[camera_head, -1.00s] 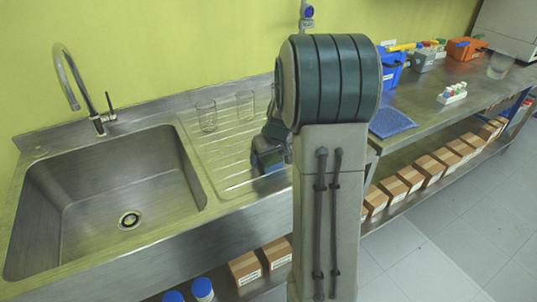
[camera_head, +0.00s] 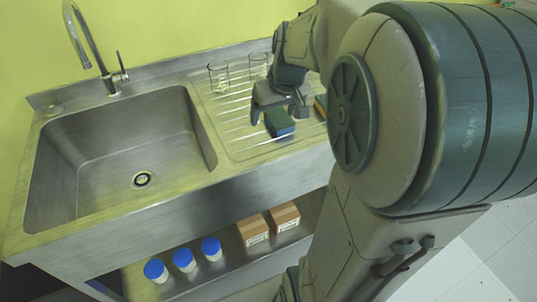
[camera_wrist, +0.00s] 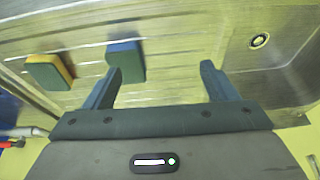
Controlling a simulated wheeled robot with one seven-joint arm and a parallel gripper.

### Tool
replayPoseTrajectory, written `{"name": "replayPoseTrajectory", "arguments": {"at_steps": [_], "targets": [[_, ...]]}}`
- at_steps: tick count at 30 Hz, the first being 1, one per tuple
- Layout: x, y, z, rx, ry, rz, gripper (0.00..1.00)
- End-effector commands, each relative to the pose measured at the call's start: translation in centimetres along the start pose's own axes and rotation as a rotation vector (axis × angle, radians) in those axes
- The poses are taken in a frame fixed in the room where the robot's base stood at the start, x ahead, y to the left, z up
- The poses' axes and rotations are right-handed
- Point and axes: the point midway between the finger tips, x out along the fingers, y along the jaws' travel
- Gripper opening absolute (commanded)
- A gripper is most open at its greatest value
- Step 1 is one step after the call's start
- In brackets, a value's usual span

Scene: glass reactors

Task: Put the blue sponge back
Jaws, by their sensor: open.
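The blue sponge (camera_head: 279,123), with a darker top, lies on the ribbed drainboard (camera_head: 240,140) right of the sink. It also shows in the wrist view (camera_wrist: 126,60), by the tip of the left finger and partly in the gap between the fingers. My gripper (camera_head: 280,112) is open just above the drainboard, with its fingers around or over the sponge in the head view; the wrist view also shows it (camera_wrist: 163,75). I cannot tell whether a finger touches the sponge. A second sponge, green with a yellow-orange side (camera_wrist: 50,71), lies left of the blue one in the wrist view.
Two glass beakers (camera_head: 218,78) stand at the back of the drainboard. The empty sink (camera_head: 125,165) with its tap (camera_head: 85,45) is to the left. Blue-capped bottles (camera_head: 183,260) and boxes (camera_head: 268,222) sit on the shelf below. My arm hides the right side.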

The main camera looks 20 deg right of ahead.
Motion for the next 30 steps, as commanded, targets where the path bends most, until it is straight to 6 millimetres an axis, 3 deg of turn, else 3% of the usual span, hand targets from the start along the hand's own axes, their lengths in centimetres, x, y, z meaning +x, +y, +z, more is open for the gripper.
{"name": "replayPoseTrajectory", "arguments": {"at_steps": [1, 3, 6, 12, 17, 30], "targets": [[-0.7, -2.2, 1.9, -0.007, -0.01, -0.004, 0.8], [-1.2, -4.5, 4.6, 0.0, -0.032, -0.003, 0.8], [-1.7, -6.9, 8.4, 0.012, -0.058, 0.005, 0.8], [-1.9, -9.1, 13.6, 0.028, -0.088, 0.029, 0.8], [-1.8, -9.4, 14.9, 0.035, -0.096, 0.038, 0.8], [-2.3, -9.4, 14.7, 0.035, -0.095, 0.037, 0.8]]}}
